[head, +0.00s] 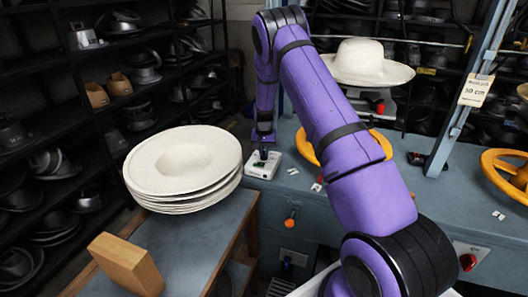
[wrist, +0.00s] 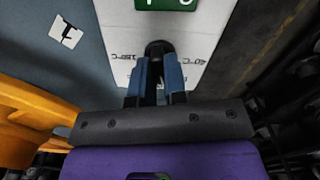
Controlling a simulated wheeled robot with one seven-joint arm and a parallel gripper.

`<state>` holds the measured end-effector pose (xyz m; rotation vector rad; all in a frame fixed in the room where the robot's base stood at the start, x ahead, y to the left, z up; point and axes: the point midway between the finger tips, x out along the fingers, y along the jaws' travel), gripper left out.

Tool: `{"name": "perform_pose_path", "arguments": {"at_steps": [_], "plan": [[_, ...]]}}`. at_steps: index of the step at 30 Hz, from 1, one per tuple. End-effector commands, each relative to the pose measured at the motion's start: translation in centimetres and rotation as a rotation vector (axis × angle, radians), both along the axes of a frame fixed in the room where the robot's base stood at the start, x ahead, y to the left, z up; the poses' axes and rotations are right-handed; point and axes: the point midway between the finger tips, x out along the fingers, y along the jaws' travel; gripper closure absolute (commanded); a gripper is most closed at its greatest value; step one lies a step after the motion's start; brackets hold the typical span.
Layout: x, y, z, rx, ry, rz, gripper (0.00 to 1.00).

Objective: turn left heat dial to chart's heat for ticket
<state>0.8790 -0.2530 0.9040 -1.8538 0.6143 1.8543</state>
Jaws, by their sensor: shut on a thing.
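The left heat dial is a black knob (wrist: 158,47) on a white plate (wrist: 115,40) printed with small marks around it. In the wrist view my gripper (wrist: 156,92) has its two blue-grey fingers closed around the knob. In the head view my gripper (head: 263,146) reaches down to the white dial box (head: 262,166) on the blue-grey bench, and the knob is mostly covered. A green display (wrist: 167,4) shows cut off at the top of the wrist view; its figures are not fully readable. A hanging tag (head: 476,91) at right reads "50 cm". I cannot make out a heat chart.
A stack of cream hats (head: 184,166) and a wooden block (head: 125,264) are on the side table at left. A wide-brimmed hat (head: 361,63) is on the press behind my arm.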

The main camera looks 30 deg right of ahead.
Motion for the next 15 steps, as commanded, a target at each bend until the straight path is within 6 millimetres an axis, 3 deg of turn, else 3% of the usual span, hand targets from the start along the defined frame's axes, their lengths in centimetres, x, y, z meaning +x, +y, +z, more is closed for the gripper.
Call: {"name": "perform_pose_path", "arguments": {"at_steps": [15], "plan": [[0.02,0.03,0.02,0.000,0.000,-0.248,1.00]]}}
